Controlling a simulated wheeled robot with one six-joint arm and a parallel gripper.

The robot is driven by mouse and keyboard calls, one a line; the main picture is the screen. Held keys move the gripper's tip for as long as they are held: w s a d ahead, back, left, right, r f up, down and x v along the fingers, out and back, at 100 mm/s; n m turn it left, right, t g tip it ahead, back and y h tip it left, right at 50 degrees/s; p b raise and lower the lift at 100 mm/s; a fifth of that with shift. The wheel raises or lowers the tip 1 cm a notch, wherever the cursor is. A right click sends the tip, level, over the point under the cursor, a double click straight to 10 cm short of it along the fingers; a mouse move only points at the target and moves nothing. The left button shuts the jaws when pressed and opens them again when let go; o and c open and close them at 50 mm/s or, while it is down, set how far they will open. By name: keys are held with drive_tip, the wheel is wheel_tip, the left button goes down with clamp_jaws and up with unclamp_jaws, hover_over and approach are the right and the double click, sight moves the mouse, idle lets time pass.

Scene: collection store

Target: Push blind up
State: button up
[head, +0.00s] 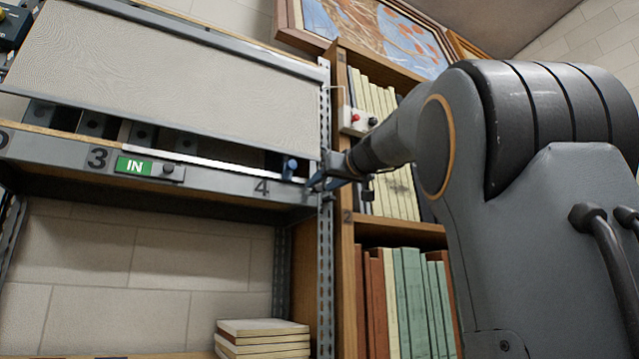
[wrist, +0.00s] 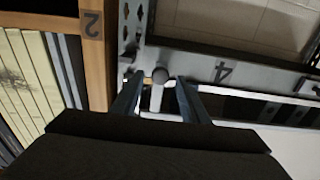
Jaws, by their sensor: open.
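The blind (head: 165,72) is a grey fabric sheet hanging over the front of the upper shelf. Its lower edge is above the shelf rail, leaving a dark gap. A pale bar (head: 205,162) runs beneath it. My gripper (head: 316,181) is at the right end of the rail, beside the number 4. In the wrist view, my gripper (wrist: 160,96) is open, with a finger on each side of a grey round knob (wrist: 160,75) on a pale stem. I cannot tell whether the fingers touch it. A pale part of the blind (wrist: 285,148) shows at lower right there.
A perforated metal post (head: 325,245) and a wooden bookcase (head: 345,270) stand close to my gripper. A switch box (head: 360,120) with a red button is just above. A green IN sign (head: 135,166) is on the rail. Books (head: 262,338) lie stacked below.

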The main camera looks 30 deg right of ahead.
sight(319, 186)
drive_tip(key=shift+w+a+p, duration=0.1)
drive_tip(key=shift+w+p, duration=0.55)
drive_tip(key=shift+w, duration=1.05)
clamp_jaws()
